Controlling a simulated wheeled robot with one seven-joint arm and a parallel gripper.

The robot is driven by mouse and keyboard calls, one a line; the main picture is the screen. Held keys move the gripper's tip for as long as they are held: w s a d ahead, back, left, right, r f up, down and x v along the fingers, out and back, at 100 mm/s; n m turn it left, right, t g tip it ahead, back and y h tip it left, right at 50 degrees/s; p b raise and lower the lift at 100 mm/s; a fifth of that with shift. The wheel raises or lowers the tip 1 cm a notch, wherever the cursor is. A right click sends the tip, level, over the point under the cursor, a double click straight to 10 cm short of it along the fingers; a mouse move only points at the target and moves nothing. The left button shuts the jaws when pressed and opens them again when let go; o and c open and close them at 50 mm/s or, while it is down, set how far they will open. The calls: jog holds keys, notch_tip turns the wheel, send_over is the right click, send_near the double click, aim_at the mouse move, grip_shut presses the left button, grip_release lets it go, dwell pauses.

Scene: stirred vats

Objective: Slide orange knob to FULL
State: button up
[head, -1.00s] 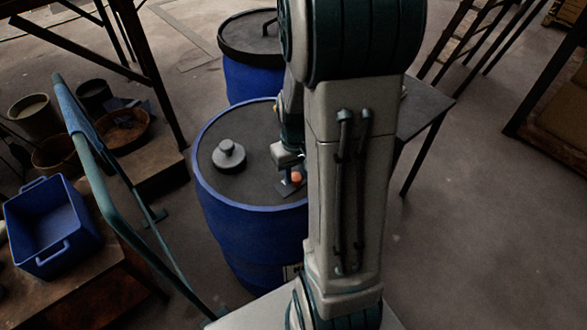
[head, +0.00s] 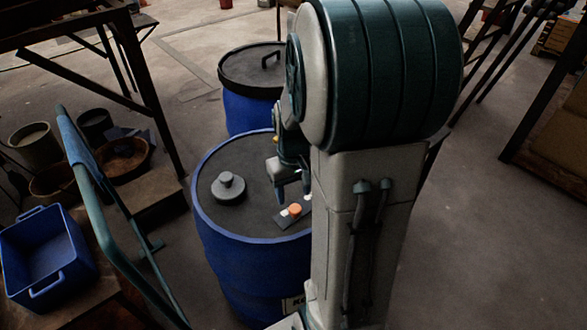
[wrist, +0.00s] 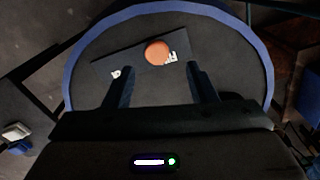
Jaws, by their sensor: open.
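The orange knob (head: 295,209) sits on a dark plate (head: 283,222) near the right rim of the near blue drum's lid. In the wrist view the knob (wrist: 158,52) is right of the middle of the plate (wrist: 118,58). One white label (wrist: 172,57) lies close beside the knob and another (wrist: 120,73) is farther left; neither can be read. My gripper (head: 292,192) is above the plate, apart from the knob. In the wrist view its fingers (wrist: 161,72) are spread and empty, with the knob just beyond the gap between their tips.
The near blue drum (head: 235,262) has a grey stepped cap (head: 228,187) left of the plate. Another blue drum (head: 246,108) with a handled lid stands behind. A blue-green rail (head: 95,190) and a blue bin (head: 48,258) are at left. Open floor lies to the right.

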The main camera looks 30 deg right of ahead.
aim_at(293, 209)
notch_tip(293, 209, up, 8)
jog(key=shift+r, duration=0.15)
dwell(0.6)
jog(key=s+a+r+t+p, duration=0.1)
jog(key=s+a+r+t, duration=0.1)
jog(key=s+a, duration=0.6)
jog(key=a, duration=0.3)
jog(key=shift+s+r+n+t, duration=0.2)
jog(key=shift+s+n+t, duration=0.1)
jog(key=shift+s+t, duration=0.1)
dwell(2.2)
